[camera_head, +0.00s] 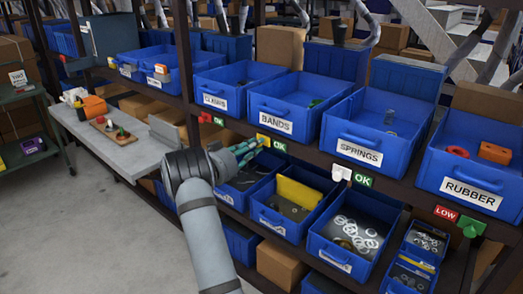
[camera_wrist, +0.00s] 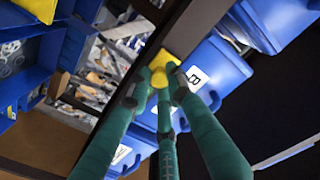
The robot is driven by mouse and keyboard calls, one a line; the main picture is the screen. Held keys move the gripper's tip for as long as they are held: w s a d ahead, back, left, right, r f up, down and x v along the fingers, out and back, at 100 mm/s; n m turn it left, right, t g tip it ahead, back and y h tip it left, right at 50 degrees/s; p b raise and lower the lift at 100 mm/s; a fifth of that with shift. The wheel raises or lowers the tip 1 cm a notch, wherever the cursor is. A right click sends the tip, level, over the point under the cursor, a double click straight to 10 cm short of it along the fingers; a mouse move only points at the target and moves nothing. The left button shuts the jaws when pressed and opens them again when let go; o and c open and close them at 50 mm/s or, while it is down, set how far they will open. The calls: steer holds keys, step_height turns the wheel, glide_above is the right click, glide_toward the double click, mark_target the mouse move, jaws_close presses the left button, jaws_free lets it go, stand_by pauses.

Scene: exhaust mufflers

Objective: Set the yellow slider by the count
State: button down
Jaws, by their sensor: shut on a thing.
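The yellow slider (camera_head: 263,138) sits on the dark shelf rail below the blue BANDS bin (camera_head: 274,125), just left of a green OK sign (camera_head: 279,146). My gripper (camera_head: 255,146) reaches it from the front left. In the wrist view my gripper's green fingers (camera_wrist: 157,85) are shut on the slider's yellow knob (camera_wrist: 160,67). The BANDS bin holds a small dark green item (camera_head: 315,103) and other small contents that I cannot count. The slider's far side is hidden.
Other sliders are red (camera_head: 205,118) under the CLAMPS bin, white (camera_head: 341,173) under SPRINGS and green (camera_head: 471,228) under RUBBER, beside a red LOW sign (camera_head: 446,213). Lower bins (camera_head: 292,208) stand close below the rail. A bench (camera_head: 130,150) stands at left.

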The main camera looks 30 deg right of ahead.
steer(key=c, duration=2)
jaws_free()
steer(key=shift+w+a+r, duration=0.1)
steer(key=shift+w+r, duration=0.1)
steer(key=shift+r, duration=0.1)
steer(key=o, duration=0.4)
steer(key=shift+f, duration=0.2)
steer(key=shift+o, duration=0.2)
steer(key=shift+s+a, duration=0.1)
steer(key=v, duration=1.1)
steer(key=shift+s+a, duration=0.25)
steer(key=shift+a, duration=0.1)
steer(key=shift+d, duration=0.1)
steer(key=s+x, duration=0.1)
steer(key=x, duration=1.1)
